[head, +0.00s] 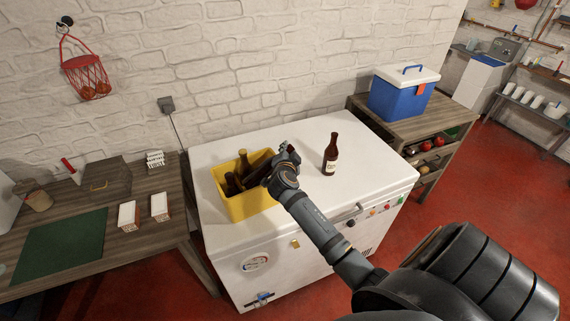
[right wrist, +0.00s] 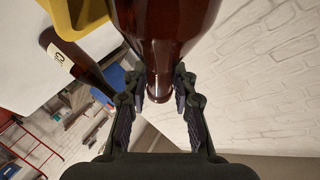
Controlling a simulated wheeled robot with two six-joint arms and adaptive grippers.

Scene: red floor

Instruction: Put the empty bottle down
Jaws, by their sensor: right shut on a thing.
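My right gripper (head: 284,160) is over the right edge of the yellow crate (head: 247,207), on top of the white chest freezer. In the right wrist view its fingers (right wrist: 158,92) are shut on the neck of a brown glass bottle (right wrist: 165,30), whose body runs out of the top of the picture. In the head view the gripper and arm largely hide this bottle. Several brown bottles (head: 243,162) are in the crate. Another brown bottle (head: 331,155) with a pale label stands upright on the freezer, right of the gripper. My left gripper is not in view.
The white freezer top (head: 335,197) is clear around the standing bottle. A blue cooler box (head: 402,93) sits on a wooden shelf unit to the right. A wooden table with a green mat (head: 60,245) and two small white cartons (head: 128,216) is on the left.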

